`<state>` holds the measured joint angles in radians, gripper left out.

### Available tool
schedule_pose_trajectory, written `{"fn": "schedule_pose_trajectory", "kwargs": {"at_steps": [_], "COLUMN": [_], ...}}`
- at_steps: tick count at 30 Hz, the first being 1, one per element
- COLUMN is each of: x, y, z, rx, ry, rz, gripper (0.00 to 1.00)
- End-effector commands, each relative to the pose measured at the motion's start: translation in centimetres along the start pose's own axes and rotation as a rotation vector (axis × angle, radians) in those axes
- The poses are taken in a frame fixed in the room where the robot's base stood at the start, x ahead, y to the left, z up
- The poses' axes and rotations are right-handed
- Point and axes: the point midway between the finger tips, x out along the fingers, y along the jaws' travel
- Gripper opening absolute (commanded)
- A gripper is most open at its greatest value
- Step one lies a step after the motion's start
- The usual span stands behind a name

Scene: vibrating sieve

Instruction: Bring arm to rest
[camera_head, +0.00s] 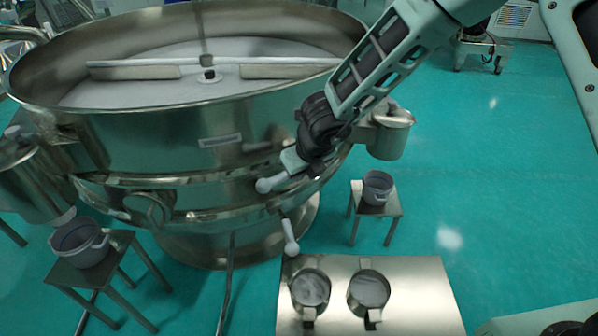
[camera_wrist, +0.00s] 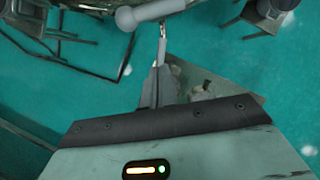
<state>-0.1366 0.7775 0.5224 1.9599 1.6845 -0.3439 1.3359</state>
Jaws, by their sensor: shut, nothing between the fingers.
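My arm reaches in from the upper right in the head view, and my gripper (camera_head: 292,160) is at its lower end, in front of the sieve's side. The gripper is shut and holds nothing. A pale ball-ended handle (camera_head: 267,185) is right by the fingertips; I cannot tell whether they touch. In the wrist view my gripper (camera_wrist: 158,75) points up toward the ball-ended handle (camera_wrist: 126,18). A second pale handle (camera_head: 290,238) hangs lower, apart from the gripper.
The large steel vibrating sieve (camera_head: 120,140) fills the left. A steel table (camera_head: 415,300) with two metal pots (camera_head: 310,290) (camera_head: 369,290) stands at the bottom. Small stands hold a pot (camera_head: 377,187) on the right and a pot (camera_head: 82,243) on the left. Green floor (camera_head: 500,180) is open at right.

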Motion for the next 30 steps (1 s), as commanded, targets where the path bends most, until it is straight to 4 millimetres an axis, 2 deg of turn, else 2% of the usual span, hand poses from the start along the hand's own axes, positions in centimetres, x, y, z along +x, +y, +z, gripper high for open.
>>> {"fn": "schedule_pose_trajectory", "kwargs": {"at_steps": [6,8,11,14,16,19,23,24,27,30], "x": [-0.1,-0.7,-3.0,-7.0,-10.1,-14.2,-18.8,-20.0,-22.5,-24.2], "y": [0.0,0.5,2.1,5.2,7.5,10.1,11.4,11.2,9.9,8.1], "z": [0.1,0.3,1.1,1.2,0.0,-3.2,-9.4,-11.5,-16.2,-19.7], "rx": [-0.006,-0.063,-0.294,-0.696,-1.034,-1.520,-2.139,-2.316,-2.707,-2.989], "ry": [-0.002,-0.021,-0.085,-0.180,-0.241,-0.301,-0.325,-0.318,-0.276,-0.215], "rz": [0.001,0.011,0.047,0.101,0.143,0.200,0.285,0.317,0.408,0.502], "gripper": [0.00,0.00,0.00,0.00,0.00,0.00,0.00,0.00,0.00,0.00]}}
